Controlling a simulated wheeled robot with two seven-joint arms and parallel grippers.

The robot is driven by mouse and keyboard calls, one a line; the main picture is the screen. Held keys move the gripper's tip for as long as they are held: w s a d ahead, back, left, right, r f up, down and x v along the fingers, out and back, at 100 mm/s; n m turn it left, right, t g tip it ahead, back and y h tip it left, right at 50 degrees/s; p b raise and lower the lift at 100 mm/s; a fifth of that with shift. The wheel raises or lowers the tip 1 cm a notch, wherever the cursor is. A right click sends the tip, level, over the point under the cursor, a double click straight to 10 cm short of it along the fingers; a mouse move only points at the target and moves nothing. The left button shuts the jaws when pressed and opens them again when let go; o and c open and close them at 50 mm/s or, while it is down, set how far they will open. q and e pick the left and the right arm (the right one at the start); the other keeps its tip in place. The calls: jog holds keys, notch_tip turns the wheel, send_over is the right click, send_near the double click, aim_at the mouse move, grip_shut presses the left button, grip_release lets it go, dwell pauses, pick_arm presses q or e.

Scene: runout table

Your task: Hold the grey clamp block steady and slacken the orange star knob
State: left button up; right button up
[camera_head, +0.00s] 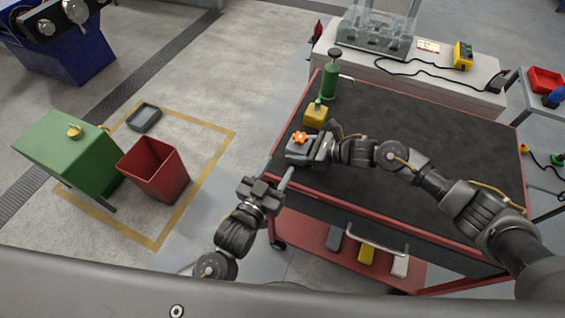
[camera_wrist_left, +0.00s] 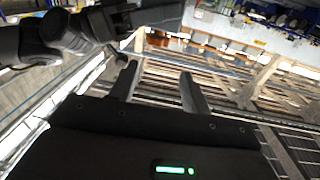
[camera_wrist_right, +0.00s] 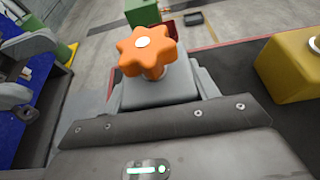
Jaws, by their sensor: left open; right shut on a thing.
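The orange star knob (camera_head: 299,138) sits on top of the grey clamp block (camera_head: 296,155) at the left edge of the cart's black top. The right wrist view shows the knob (camera_wrist_right: 147,50) upright on the block (camera_wrist_right: 158,92). My right gripper (camera_head: 314,150) comes from the right and is shut on the block, its fingers on either side. My left gripper (camera_head: 280,174) is open and empty just off the cart's left edge, below the block and apart from the knob. In the left wrist view its fingers (camera_wrist_left: 158,82) have nothing between them; knob and block are out of that view.
A yellow block (camera_head: 316,115) and a green cylinder (camera_head: 329,82) stand beyond the clamp block on the black cart top (camera_head: 420,130). A red bin (camera_head: 153,168) and green box (camera_head: 75,150) stand on the floor at left. The cart top's middle right is clear apart from my arm.

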aim_at(294, 141)
pick_arm(q)
jog(key=w+a+m+g+h, duration=0.4)
jog(key=w+a+m+h, duration=0.2)
jog(key=a+m, duration=0.1)
pick_arm(e)
jog(key=shift+w+a, duration=0.1)
pick_arm(q)
jog(key=shift+n+g+h, duration=0.6)
jog(key=shift+g+h, duration=0.1)
jog(key=shift+g, duration=0.2)
jog(key=w+d, duration=0.1)
jog(key=d, duration=0.2)
jog(key=w+d, duration=0.2)
jog(key=d, duration=0.2)
jog(key=w+d, duration=0.2)
jog(key=d, duration=0.2)
jog(key=shift+d+f, duration=0.1)
jog(key=shift+f, duration=0.2)
jog(key=shift+s, duration=0.1)
